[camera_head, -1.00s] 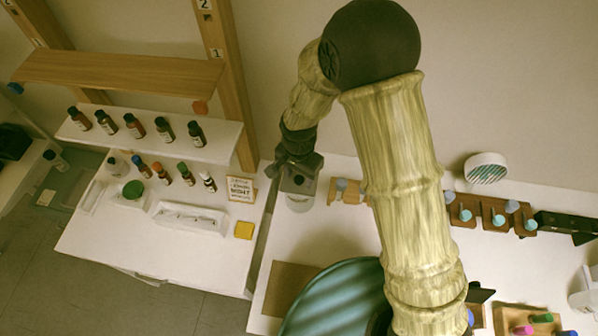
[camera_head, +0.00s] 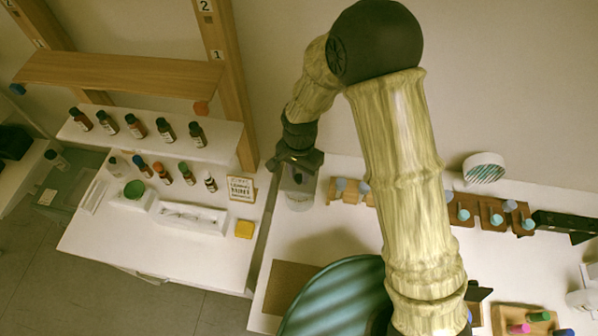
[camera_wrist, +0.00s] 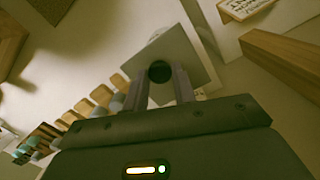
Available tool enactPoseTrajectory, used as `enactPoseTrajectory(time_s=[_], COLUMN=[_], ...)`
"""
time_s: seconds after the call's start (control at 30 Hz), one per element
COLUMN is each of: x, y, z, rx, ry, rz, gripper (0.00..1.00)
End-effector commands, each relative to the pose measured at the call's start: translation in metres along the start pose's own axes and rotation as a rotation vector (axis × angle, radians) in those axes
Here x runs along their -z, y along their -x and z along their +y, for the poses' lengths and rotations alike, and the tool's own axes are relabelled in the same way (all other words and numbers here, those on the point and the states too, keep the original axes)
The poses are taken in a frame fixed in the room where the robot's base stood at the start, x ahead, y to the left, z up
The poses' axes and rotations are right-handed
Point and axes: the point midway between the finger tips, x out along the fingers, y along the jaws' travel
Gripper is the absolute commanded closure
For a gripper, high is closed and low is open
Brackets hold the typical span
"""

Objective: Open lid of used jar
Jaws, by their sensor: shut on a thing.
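In the wrist view, my gripper's two fingers (camera_wrist: 160,85) reach toward a pale square top (camera_wrist: 189,57) with a dark round part (camera_wrist: 160,72) between the fingertips. The fingers are shut on this dark part, which appears to be the lid's knob. I cannot tell clearly whether the lid is apart from the jar's rim.
Small wooden stands (camera_head: 352,191) with blue-capped bottles are right of the jar. A white side table (camera_head: 185,250) with bottles, a tray and a yellow block (camera_head: 244,229) is left. A brown mat (camera_head: 291,287) and a large teal round thing (camera_head: 335,300) lie in front.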

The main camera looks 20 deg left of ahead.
Motion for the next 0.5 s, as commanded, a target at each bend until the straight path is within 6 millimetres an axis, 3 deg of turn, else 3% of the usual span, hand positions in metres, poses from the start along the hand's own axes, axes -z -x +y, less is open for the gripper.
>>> enactPoseTrajectory(time_s=[0.5], x=[0.02], y=[0.023], z=[-0.009], rx=[-0.128], ry=[-0.002], rz=[-0.32], gripper=[1.0])
